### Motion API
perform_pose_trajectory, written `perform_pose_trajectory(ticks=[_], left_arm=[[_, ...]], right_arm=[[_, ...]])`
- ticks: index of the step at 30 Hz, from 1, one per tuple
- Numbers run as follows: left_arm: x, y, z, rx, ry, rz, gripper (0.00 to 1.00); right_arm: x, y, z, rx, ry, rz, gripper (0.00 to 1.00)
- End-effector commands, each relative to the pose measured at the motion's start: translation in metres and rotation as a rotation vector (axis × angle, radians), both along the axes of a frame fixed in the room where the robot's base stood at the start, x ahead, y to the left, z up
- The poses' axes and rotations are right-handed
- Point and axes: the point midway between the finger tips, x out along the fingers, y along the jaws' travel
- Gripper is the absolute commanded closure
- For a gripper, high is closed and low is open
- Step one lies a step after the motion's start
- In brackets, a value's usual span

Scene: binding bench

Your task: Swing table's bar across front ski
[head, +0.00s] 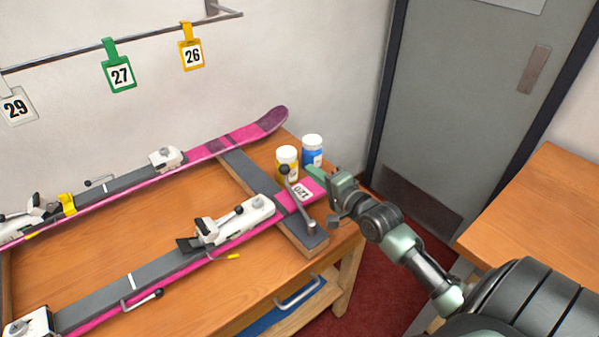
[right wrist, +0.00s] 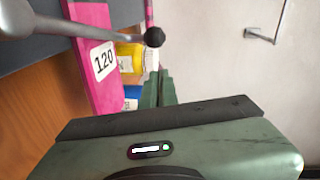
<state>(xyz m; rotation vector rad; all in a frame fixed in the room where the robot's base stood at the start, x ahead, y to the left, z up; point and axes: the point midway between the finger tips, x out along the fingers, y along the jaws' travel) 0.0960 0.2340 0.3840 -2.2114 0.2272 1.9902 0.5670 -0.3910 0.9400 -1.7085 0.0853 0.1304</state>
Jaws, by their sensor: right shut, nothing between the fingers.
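The front ski (head: 160,270), pink with a grey top, lies along the near side of the bench. Its end with the 120 label (head: 302,191) also shows in the right wrist view (right wrist: 88,40). A grey metal bar (head: 299,203) with a black knob passes over this end from its near-side pivot, knob beyond the ski's far edge. The bar also shows in the right wrist view (right wrist: 95,27); contact with the ski cannot be told. My right gripper (head: 317,174) is shut and empty, just right of the knob. My left gripper is out of view.
A second knobbed bar (head: 140,300) lies beside the front ski's near edge. The back ski (head: 125,185) is parallel behind. A yellow-labelled jar (head: 287,157) and a blue-labelled jar (head: 313,150) stand close behind my right gripper. Another table (head: 530,215) is right.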

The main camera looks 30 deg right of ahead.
Motion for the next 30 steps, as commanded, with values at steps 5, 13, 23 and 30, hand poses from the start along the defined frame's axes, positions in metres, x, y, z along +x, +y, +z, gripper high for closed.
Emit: perform_pose_trajectory(ticks=[5,13,23,30], left_arm=[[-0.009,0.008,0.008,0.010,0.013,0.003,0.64],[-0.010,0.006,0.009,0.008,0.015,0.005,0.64],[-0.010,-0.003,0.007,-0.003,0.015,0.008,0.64],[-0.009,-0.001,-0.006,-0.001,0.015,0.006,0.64]], right_arm=[[0.018,0.019,-0.003,0.003,-0.001,0.000,1.00],[0.027,0.029,-0.008,0.001,0.000,0.000,1.00],[0.027,0.029,-0.008,-0.002,-0.001,0.009,1.00],[0.032,0.041,-0.008,-0.007,-0.005,0.106,1.00]])
